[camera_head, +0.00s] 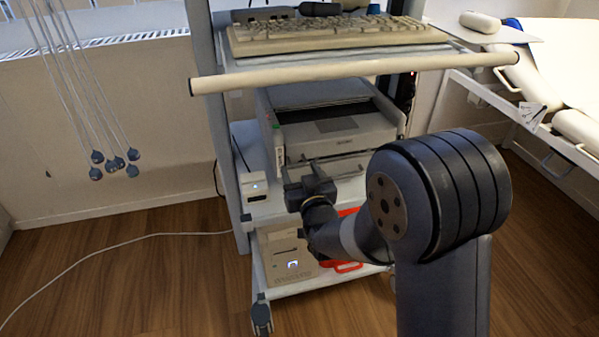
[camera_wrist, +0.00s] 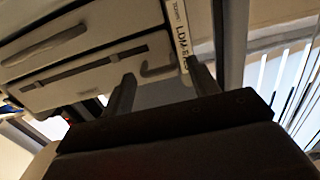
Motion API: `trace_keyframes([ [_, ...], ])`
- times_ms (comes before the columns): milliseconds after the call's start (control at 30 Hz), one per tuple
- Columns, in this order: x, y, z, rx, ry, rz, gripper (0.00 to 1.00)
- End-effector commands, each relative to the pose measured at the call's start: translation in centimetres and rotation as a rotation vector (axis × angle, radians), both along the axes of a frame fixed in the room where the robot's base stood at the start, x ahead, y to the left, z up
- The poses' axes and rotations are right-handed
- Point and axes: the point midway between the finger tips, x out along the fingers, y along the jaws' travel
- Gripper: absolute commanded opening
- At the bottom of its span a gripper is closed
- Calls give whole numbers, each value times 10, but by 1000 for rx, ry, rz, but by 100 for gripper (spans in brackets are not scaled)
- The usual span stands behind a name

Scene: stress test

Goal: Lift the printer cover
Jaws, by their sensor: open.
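The printer (camera_head: 338,132) is a pale grey box on the middle shelf of a cart. Its top cover (camera_head: 318,93) looks down flat, and a tray-like part juts from its front. My gripper (camera_head: 306,178) is open and empty, low in front of the printer's front left. In the wrist view the printer front (camera_wrist: 92,72) appears tilted, with slots, a handle-like recess and a lettered strip along one edge. There my two fingers (camera_wrist: 163,80) stand apart before the printer's face. I cannot tell whether they touch it. My arm hides part of the shelf.
A keyboard (camera_head: 335,33) lies on the upper shelf, whose long pale front bar (camera_head: 350,70) runs above the printer. A small white box (camera_head: 256,189) stands left of the printer. A beige unit (camera_head: 285,258) sits below. Hanging cables (camera_head: 112,158) are left, a bed (camera_head: 562,75) right.

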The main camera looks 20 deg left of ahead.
Motion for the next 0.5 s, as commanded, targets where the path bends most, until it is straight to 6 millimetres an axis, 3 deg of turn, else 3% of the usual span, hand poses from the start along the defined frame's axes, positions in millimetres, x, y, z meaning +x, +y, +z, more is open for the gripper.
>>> trace_keyframes([
  [400,7,4,0,0,0,0,57],
  [500,7,4,0,0,0,0,50],
])
